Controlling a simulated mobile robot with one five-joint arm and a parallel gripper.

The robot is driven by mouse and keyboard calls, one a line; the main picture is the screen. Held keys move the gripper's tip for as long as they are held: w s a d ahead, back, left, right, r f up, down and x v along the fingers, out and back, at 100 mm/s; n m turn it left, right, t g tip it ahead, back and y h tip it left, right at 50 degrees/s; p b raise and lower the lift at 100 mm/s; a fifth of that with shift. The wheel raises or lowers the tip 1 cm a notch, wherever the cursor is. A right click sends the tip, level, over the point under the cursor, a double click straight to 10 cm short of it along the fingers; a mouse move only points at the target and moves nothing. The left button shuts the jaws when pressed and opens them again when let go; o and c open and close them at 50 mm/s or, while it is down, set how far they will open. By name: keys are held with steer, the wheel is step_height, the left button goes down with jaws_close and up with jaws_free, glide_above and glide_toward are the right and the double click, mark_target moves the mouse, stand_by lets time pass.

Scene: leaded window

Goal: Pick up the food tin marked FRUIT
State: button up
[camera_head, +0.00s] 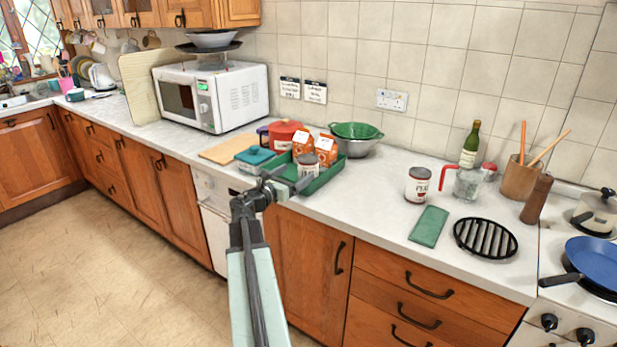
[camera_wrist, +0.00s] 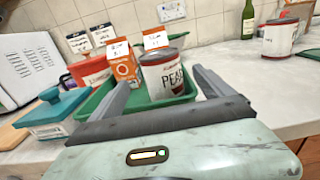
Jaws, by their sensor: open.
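A white and dark red tin (camera_wrist: 166,76) stands upright in the green tray and shows between my fingers in the wrist view; its label reads PEAS or similar, not FRUIT. The same tin (camera_head: 307,165) shows small in the head view. A second, similar tin (camera_head: 418,185) stands on the open worktop to the right; its lettering is too small to read surely. It also shows at the upper right of the wrist view (camera_wrist: 280,38). My gripper (camera_head: 286,178) is open and empty at the tray's front edge, also in the wrist view (camera_wrist: 163,88), with the tray tin beyond its fingertips.
The green tray (camera_head: 322,181) also holds orange cartons (camera_head: 303,142). A green cloth (camera_head: 428,226), glass jug (camera_head: 467,184) and black rack (camera_head: 485,238) lie around the second tin. Worktop between the tins is clear.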

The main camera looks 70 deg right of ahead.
mark_target(308, 164)
steer(key=x, duration=0.7)
steer(key=shift+s+d+r, duration=0.1)
steer(key=shift+s+d, duration=0.1)
steer(key=shift+d, duration=0.15)
steer(key=shift+a, duration=0.1)
jaws_close()
steer(key=shift+r, duration=0.1)
